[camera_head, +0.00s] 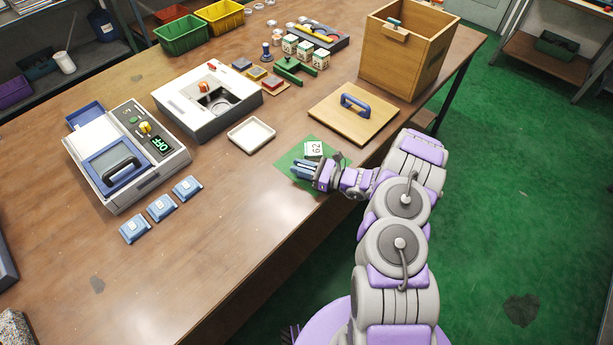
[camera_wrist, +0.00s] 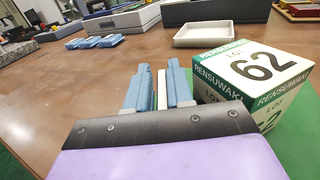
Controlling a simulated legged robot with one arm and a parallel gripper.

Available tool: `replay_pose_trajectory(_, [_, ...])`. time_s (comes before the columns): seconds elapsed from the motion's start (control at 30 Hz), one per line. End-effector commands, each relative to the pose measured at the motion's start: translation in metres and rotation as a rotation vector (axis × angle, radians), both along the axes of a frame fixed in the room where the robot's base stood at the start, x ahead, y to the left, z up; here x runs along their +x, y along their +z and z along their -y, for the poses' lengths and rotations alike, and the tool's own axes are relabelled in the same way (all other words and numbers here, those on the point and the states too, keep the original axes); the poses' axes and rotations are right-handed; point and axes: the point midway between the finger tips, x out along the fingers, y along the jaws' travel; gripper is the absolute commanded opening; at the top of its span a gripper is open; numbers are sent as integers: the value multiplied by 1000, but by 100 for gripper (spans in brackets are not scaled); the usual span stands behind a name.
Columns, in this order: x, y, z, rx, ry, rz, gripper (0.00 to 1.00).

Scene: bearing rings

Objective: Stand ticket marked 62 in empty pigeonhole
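A white cube-shaped box (camera_wrist: 262,72) with green bands carries a large 62, the word LOT and other lettering. In the head view the box (camera_head: 313,149) sits on a green mat (camera_head: 287,158) at the table's near edge. My gripper (camera_head: 300,170) is low over the mat, just in front of the box. In the wrist view my gripper (camera_wrist: 160,88) has blue fingers a small gap apart, left of the box. A thin white strip (camera_wrist: 161,90) shows between them; whether they grip it is unclear. I make out no separate ticket and no clear pigeonhole.
A wooden board with a blue handle (camera_head: 372,122), a white tray (camera_head: 251,135) and a tall wooden box (camera_head: 428,55) lie beyond. A grey device (camera_head: 128,165) and several blue blocks (camera_head: 161,208) are at left. Small numbered boxes (camera_head: 304,50) stand farther back.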

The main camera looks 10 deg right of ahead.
Motion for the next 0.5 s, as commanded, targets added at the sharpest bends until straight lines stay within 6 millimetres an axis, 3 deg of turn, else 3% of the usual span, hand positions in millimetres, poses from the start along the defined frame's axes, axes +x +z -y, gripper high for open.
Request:
replay_pose_trajectory(0.2, [1,1,3,3,-1,1,20])
replay_pose_trajectory(0.4, [0,0,3,3,-1,1,1])
replay_pose_trajectory(0.5, [0,0,3,2,-1,0,0])
